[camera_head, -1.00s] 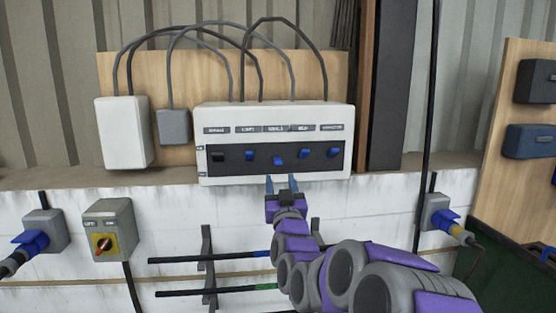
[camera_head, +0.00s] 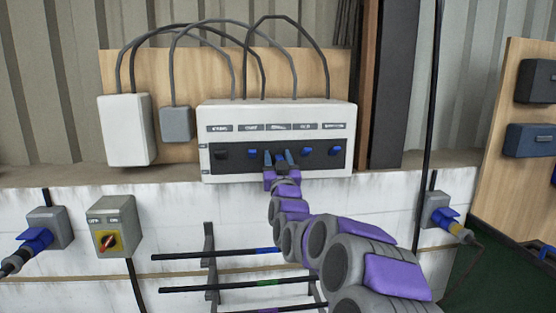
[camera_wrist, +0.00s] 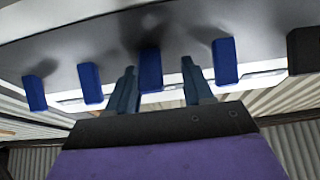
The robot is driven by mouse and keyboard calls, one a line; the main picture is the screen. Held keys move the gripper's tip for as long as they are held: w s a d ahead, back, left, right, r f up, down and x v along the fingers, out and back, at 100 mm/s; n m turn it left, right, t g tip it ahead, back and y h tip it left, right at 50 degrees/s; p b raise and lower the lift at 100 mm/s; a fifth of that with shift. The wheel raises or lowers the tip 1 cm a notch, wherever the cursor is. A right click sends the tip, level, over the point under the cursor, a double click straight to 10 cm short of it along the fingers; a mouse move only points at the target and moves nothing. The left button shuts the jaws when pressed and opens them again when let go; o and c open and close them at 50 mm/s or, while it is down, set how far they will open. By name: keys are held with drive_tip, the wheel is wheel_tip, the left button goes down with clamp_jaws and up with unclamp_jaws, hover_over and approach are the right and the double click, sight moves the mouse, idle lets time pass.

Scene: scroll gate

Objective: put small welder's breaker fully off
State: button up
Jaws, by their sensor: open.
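The white breaker box (camera_head: 340,172) hangs on the wall, with a dark strip holding one black switch (camera_head: 221,154) at left and several blue switches. The labels above them are too blurred to read with certainty. My gripper (camera_head: 279,157) is open in front of the middle blue switch. In the wrist view, the middle switch (camera_wrist: 150,70) sits between the two fingers of my gripper (camera_wrist: 159,68), with gaps on both sides. A blue switch (camera_head: 252,154) is left of my fingers, and another blue switch (camera_head: 307,151) is right. My fingers partly hide the middle switch in the head view.
A white box (camera_head: 124,130) and a small grey box (camera_head: 176,123) are mounted left of the breaker box. Bars (camera_head: 205,257) run below my arm.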

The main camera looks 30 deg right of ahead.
drive_tip(key=shift+d, duration=0.15)
drive_tip(key=shift+c, duration=0.2)
drive_tip(key=shift+d+f, duration=0.15)
drive_tip(key=shift+d, duration=0.35)
drive_tip(key=c, duration=0.4)
drive_tip(key=shift+a, duration=0.2)
clamp_jaws()
